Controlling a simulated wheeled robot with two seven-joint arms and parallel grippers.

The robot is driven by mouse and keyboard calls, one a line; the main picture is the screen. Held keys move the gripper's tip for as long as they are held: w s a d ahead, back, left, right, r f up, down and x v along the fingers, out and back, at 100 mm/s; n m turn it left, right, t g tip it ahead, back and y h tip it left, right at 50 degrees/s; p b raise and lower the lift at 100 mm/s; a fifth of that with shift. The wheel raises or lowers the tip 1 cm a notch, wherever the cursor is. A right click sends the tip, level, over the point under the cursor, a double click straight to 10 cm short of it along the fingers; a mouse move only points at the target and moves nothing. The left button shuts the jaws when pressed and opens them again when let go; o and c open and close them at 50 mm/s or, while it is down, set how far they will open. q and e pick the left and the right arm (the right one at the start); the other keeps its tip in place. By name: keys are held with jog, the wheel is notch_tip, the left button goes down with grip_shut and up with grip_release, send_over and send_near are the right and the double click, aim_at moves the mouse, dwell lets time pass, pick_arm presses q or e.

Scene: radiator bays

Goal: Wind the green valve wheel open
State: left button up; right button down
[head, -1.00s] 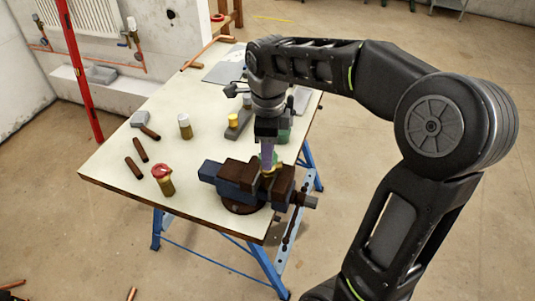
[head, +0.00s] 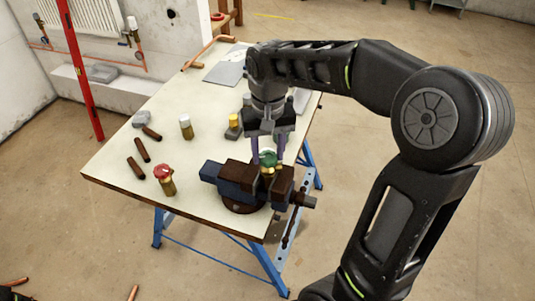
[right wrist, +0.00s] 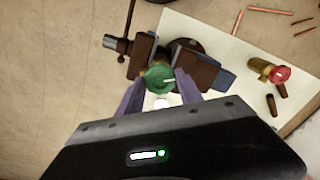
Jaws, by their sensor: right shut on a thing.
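The green valve wheel (head: 268,157) sits on a brass valve (head: 268,171) held upright between the jaws of a blue and brown vise (head: 234,178) at the table's front right. My right gripper (head: 267,160) points down over it and is shut on the wheel, one purple finger on each side. The right wrist view shows the green wheel (right wrist: 157,77) between the two fingertips, with a white mark on its top. The valve body is mostly hidden there. My left gripper is not in view.
A red-wheeled valve (head: 164,179) stands left of the vise on the table (head: 122,166). The vise handle (head: 292,222) hangs off the right edge.

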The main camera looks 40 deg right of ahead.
jog(key=n, duration=0.3)
jog(key=shift+s+f+n, duration=0.15)
jog(key=shift+n, duration=0.15)
jog(key=n, duration=0.4)
jog(key=shift+f+p, duration=0.15)
jog(key=shift+p, duration=0.15)
jog(key=c, duration=1.3)
grip_release()
jog(key=o, duration=0.4)
